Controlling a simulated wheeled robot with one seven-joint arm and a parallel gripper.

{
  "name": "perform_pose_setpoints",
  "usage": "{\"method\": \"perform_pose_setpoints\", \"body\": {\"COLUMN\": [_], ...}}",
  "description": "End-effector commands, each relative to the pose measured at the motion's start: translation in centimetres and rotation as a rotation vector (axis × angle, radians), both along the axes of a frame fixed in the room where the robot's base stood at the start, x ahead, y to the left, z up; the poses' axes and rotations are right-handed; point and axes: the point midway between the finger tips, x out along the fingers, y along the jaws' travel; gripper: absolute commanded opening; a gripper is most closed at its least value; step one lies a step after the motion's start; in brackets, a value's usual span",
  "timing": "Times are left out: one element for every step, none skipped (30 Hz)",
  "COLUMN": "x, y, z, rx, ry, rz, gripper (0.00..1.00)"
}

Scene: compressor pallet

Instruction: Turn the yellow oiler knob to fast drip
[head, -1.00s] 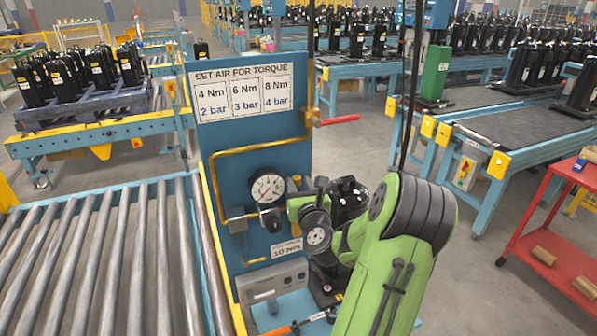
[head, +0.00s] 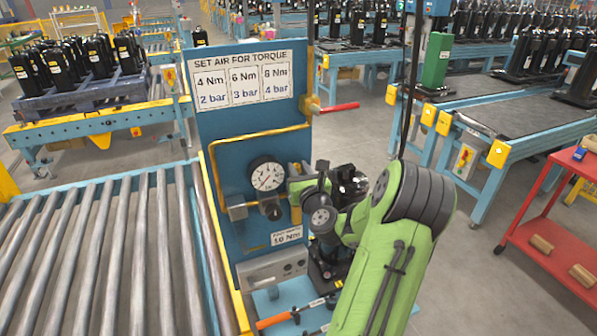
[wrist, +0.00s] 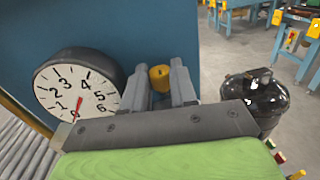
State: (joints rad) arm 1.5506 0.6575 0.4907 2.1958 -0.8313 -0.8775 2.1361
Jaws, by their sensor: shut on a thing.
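The yellow oiler knob (wrist: 159,78) stands between the two grey fingers of my gripper (wrist: 160,92) in the wrist view. My gripper is shut on it, with a finger at each side. In the head view my gripper (head: 298,188) is at the right edge of the blue panel (head: 225,150), just right of the round gauge. The knob is hidden there behind my gripper. A small amber part (head: 296,214) shows below it. The white-faced gauge (head: 268,174) also shows left of the fingers in the wrist view (wrist: 75,88).
A torque sign (head: 243,84) and a red-handled valve (head: 338,107) are higher on the panel. A black compressor (head: 348,184) stands close right of my gripper; it also shows in the wrist view (wrist: 258,100). A roller conveyor (head: 90,260) lies left, a red cart (head: 560,240) right.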

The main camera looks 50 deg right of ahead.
Motion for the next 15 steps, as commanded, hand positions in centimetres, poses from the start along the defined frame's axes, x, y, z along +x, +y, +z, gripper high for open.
{"method": "perform_pose_setpoints", "body": {"x": [-0.12,-0.16,-0.2,-0.22,-0.24,-0.26,-0.29,-0.33,-0.35,-0.36,-0.36,-0.39,-0.4,-0.44,-0.45], "y": [-0.17,-0.22,-0.29,-0.32,-0.37,-0.4,-0.47,-0.51,-0.58,-0.62,-0.65,-0.74,-0.78,-0.85,-0.9], "z": [-0.11,-0.1,-0.06,-0.04,-0.01,-0.01,0.04,0.09,0.15,0.18,0.25,0.31,0.37,0.34,0.41], "rx": [0.001,0.001,0.0,-0.001,0.001,0.001,0.0,0.001,0.002,0.001,0.002,0.002,0.001,0.002,0.002], "ry": [-0.002,-0.002,-0.002,-0.003,-0.003,-0.002,-0.002,-0.002,-0.001,-0.001,-0.002,-0.002,-0.002,-0.001,-0.001], "rz": [0.02,0.038,0.062,0.083,0.105,0.137,0.16,0.184,0.217,0.241,0.266,0.297,0.321,0.343,0.373], "gripper": [0.0,0.0,0.0,0.0,0.0,0.0,0.0,0.0,0.0,0.0,0.0,0.0,0.0,0.0,0.0]}}
